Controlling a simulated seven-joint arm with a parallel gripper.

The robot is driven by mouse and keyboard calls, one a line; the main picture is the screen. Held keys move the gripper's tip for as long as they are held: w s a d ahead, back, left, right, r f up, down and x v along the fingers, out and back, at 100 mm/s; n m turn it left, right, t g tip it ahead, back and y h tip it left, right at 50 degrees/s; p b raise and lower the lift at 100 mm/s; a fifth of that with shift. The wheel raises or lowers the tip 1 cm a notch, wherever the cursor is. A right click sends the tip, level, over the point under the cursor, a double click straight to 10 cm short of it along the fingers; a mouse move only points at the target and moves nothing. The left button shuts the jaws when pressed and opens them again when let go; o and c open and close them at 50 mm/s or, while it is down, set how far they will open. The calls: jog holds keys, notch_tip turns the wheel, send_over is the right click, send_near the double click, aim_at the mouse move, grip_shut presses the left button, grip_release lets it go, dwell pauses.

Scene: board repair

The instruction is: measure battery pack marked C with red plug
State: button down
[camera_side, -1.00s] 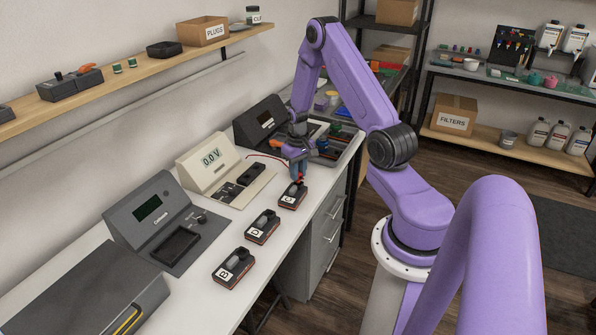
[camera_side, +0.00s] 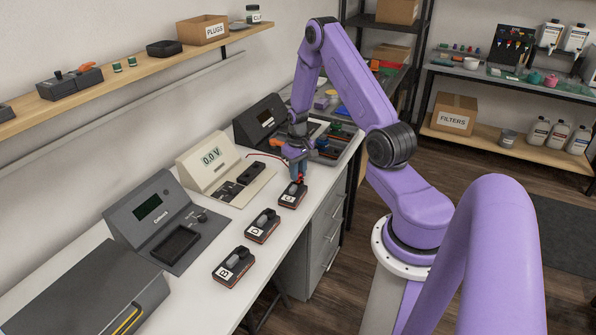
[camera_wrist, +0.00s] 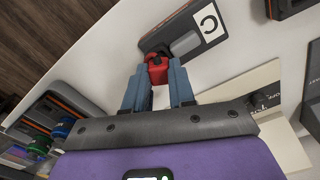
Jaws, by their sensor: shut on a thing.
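The battery pack marked C (camera_wrist: 182,34) is black with a red-orange edge. In the side view it is the farthest of the row of packs (camera_side: 291,195) on the white bench. My gripper (camera_wrist: 157,80) is shut on the red plug (camera_wrist: 157,69), which is at the end of pack C away from its label. It also shows in the side view (camera_side: 301,178). The plug meets the pack's end, but I cannot tell how deep it sits. A red lead runs toward the cream meter (camera_side: 213,172), whose display reads 0.0 V.
Two more packs, the middle one (camera_side: 262,226) and one marked B (camera_side: 233,267), stand nearer on the bench. A grey charger-like device (camera_side: 152,222) and a dark case (camera_side: 85,292) lie left. A tray with coloured items (camera_side: 338,135) is behind my gripper.

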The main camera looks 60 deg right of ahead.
jog(key=shift+f, duration=0.3)
dwell(0.4)
jog(key=c, duration=0.6)
grip_release()
jog(key=shift+r, duration=1.6)
jog(key=shift+r, duration=2.9)
